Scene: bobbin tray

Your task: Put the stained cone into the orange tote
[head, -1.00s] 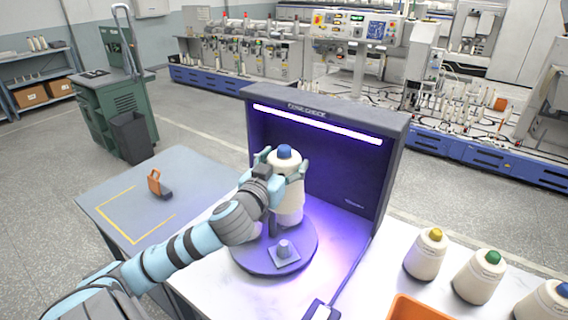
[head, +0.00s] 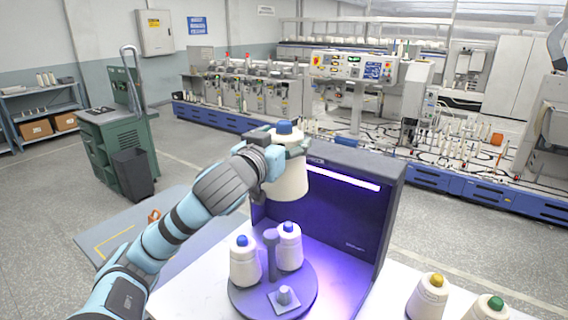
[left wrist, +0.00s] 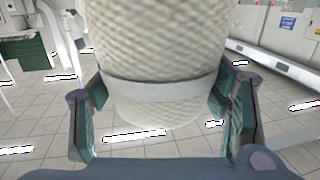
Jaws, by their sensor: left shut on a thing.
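My left gripper (head: 285,150) is shut on a cream yarn cone (head: 288,182) with a blue tip. It holds the cone upright, well above the turntable (head: 250,302) and level with the top of the dark lit booth. In the left wrist view the cone (left wrist: 155,50) fills the space between the two fingers, and a smooth pale band runs around it. I can make out no stain on it from these views. Two more blue-tipped cones, a left one (head: 244,266) and a right one (head: 289,250), stand on the turntable.
The inspection booth (head: 350,220) stands directly behind the turntable. A yellow-tipped cone (head: 427,298) and a green-tipped cone (head: 487,309) stand on the white table at the right. A grey-blue table with yellow marking (head: 120,235) lies at the left.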

